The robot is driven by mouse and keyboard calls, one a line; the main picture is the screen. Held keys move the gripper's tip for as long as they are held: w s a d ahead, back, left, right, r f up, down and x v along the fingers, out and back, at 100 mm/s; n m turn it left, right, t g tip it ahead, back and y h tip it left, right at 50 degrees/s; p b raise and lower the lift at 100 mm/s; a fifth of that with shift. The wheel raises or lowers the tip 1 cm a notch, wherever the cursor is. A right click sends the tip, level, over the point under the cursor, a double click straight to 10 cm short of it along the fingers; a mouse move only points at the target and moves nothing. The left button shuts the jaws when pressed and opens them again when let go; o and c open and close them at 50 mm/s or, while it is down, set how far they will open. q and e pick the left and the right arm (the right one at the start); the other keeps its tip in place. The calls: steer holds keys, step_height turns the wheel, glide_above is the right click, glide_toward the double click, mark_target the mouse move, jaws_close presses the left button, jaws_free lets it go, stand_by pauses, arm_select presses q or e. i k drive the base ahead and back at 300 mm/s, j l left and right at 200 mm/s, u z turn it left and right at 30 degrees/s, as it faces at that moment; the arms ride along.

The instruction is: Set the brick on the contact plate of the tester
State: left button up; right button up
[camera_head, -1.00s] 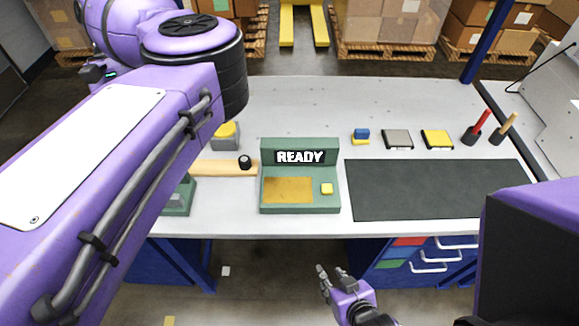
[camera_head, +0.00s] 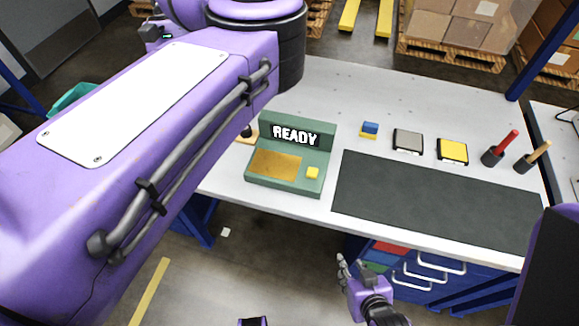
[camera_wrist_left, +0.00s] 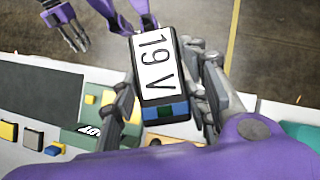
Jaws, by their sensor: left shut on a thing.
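The dark brick (camera_wrist_left: 158,55), with a white "19V" label and a blue and green end, is held between the fingers of my left gripper (camera_wrist_left: 170,85) in the left wrist view. My left arm crosses the head view and the brick is not seen there. The green tester (camera_head: 318,187) stands on the table with its display (camera_head: 295,135) reading READY. Its brass contact plate (camera_head: 276,165) is bare, beside a yellow button (camera_head: 312,172). The tester also shows partly in the left wrist view (camera_wrist_left: 88,138). My right gripper (camera_head: 342,275) is empty, fingers apart, in front of the table.
A dark mat (camera_head: 430,195) lies right of the tester. Behind it stand a blue-and-yellow block (camera_head: 370,130), a grey block (camera_head: 408,142), a yellow block (camera_head: 453,151) and two holders with a red (camera_head: 500,150) and a wooden stick (camera_head: 533,158). My left arm hides the table's left side.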

mark_target(276, 164)
steer(key=k+l, duration=0.1)
steer(key=l, duration=0.35)
steer(key=k+l, duration=0.1)
steer(key=l, duration=0.4)
steer(key=k+l, duration=0.1)
steer(key=l, duration=0.35)
steer(key=k+l, duration=0.1)
steer(key=l, duration=0.35)
steer(key=k+l, duration=0.1)
steer(key=l, duration=0.35)
steer(key=u, duration=0.05)
